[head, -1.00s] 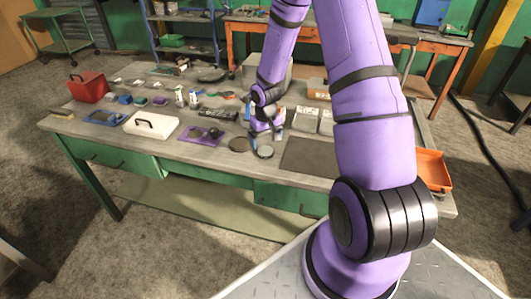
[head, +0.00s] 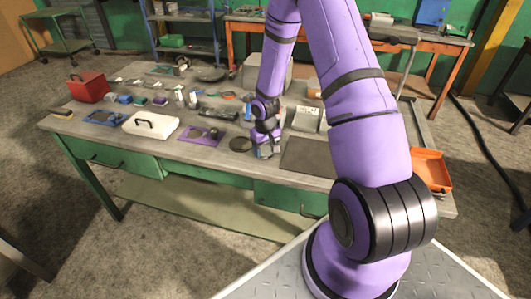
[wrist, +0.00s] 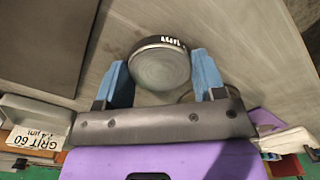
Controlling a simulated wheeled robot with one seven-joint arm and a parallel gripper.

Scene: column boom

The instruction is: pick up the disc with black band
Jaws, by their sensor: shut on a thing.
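The disc with black band (wrist: 160,65) is round with a pale face and a black rim bearing small white marks. It sits between the two blue fingers of my gripper (wrist: 162,72), which is shut on it. In the head view my gripper (head: 266,150) is low over the front middle of the workbench, and the disc is mostly hidden there. I cannot tell whether the disc still touches the bench top.
A dark round disc (head: 240,144) lies just left of my gripper. A dark flat plate (head: 310,156) lies to the right. A purple tray (head: 202,136), a white case (head: 150,125) and a red box (head: 88,87) stand further left. An orange bin (head: 431,169) is at the right end.

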